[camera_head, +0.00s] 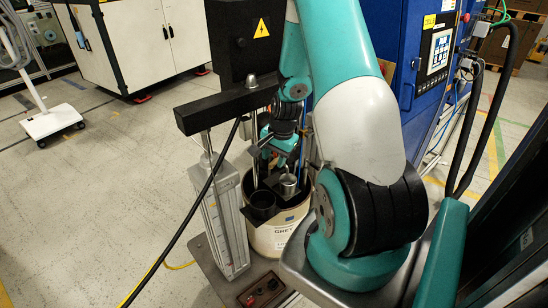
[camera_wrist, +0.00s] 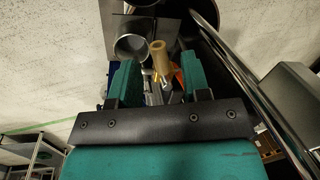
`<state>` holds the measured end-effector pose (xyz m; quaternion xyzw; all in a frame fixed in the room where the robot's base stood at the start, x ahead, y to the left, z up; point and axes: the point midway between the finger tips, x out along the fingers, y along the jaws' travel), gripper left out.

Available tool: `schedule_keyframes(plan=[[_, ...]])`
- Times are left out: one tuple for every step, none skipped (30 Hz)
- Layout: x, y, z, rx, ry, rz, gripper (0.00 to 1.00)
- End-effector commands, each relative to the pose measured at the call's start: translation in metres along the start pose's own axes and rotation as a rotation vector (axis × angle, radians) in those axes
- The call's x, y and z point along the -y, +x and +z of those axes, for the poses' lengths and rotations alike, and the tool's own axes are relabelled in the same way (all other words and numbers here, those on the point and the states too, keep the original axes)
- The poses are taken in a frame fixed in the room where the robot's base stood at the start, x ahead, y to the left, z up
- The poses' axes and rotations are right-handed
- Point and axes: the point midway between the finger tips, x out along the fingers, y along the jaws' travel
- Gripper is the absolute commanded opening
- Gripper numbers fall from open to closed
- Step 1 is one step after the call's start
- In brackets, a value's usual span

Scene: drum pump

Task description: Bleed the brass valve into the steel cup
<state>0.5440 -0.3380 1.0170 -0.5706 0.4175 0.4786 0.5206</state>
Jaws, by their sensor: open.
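My gripper (camera_head: 266,148) is low beside the pump, above the drum, and partly hidden behind my own arm in the head view. In the wrist view its two teal fingers (camera_wrist: 160,78) stand apart. The brass valve (camera_wrist: 160,58) shows as a tan-gold stub in the gap between them, nearer the right finger; I cannot tell whether it touches. A steel cup (camera_head: 288,184) sits on a dark holder over the drum in the head view. In the wrist view a round grey cup mouth (camera_wrist: 132,47) lies just beyond the left finger. The valve is not clear in the head view.
A dark cylinder (camera_head: 262,205) stands beside the steel cup, over the cream drum (camera_head: 268,240). A black pump beam (camera_head: 225,106) on metal posts stands at left, with a hanging black cable (camera_head: 185,218). A shiny rod (camera_wrist: 235,75) runs close right of the fingers in the wrist view.

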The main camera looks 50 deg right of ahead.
Motion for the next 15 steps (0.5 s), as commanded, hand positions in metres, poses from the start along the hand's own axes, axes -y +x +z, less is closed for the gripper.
schedule_keyframes(plan=[[0.000, 0.005, 0.000, 0.002, 0.000, 0.002, 0.43], [0.000, 0.008, 0.000, 0.001, 0.000, 0.001, 0.43], [0.000, 0.011, 0.000, 0.001, 0.000, 0.001, 0.43], [0.000, 0.013, 0.001, 0.001, 0.000, 0.001, 0.43], [0.000, 0.014, 0.000, 0.001, 0.000, 0.001, 0.43], [0.000, 0.015, 0.000, 0.000, 0.000, 0.000, 0.43], [0.000, 0.016, 0.000, -0.001, 0.000, 0.000, 0.43], [0.000, 0.016, 0.000, -0.001, 0.000, -0.001, 0.43], [0.000, 0.017, 0.000, -0.001, 0.000, -0.001, 0.43], [0.000, 0.017, 0.000, -0.001, 0.000, -0.001, 0.43], [0.000, 0.017, 0.000, -0.001, 0.000, -0.001, 0.43], [0.000, 0.017, 0.000, -0.001, 0.000, -0.001, 0.43], [0.000, 0.017, 0.000, -0.001, 0.000, -0.001, 0.43], [0.000, 0.017, 0.000, -0.001, 0.000, -0.001, 0.43], [0.000, 0.017, 0.000, -0.001, 0.000, -0.001, 0.39]])
